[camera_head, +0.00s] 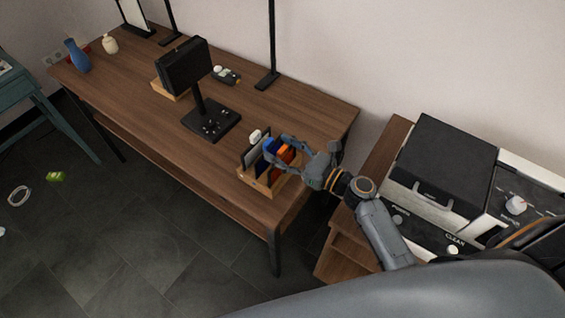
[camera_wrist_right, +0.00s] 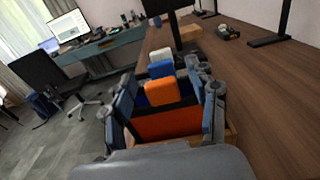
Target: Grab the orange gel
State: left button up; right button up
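An orange item (camera_head: 287,154), which looks like the orange gel, stands in a small wooden organiser (camera_head: 257,183) at the right end of the brown table. In the right wrist view, a rounded orange top (camera_wrist_right: 162,91) rises behind a dark edge, above a wide orange front (camera_wrist_right: 168,125); I cannot tell whether they are one thing. My right gripper (camera_head: 276,151) reaches in from the right, its fingers spread over the organiser. In the wrist view, the open fingers (camera_wrist_right: 168,108) stand on both sides of the orange things, with gaps visible. My left gripper is out of view.
A blue item (camera_head: 271,145) and a white-topped item (camera_head: 255,136) stand close to the orange one in the organiser. A black stand (camera_head: 211,121) is behind on the table (camera_head: 130,95). A dark-lidded machine (camera_head: 440,165) stands at the right.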

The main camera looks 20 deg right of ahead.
jog(key=c, duration=1.1)
jog(key=shift+o, duration=0.2)
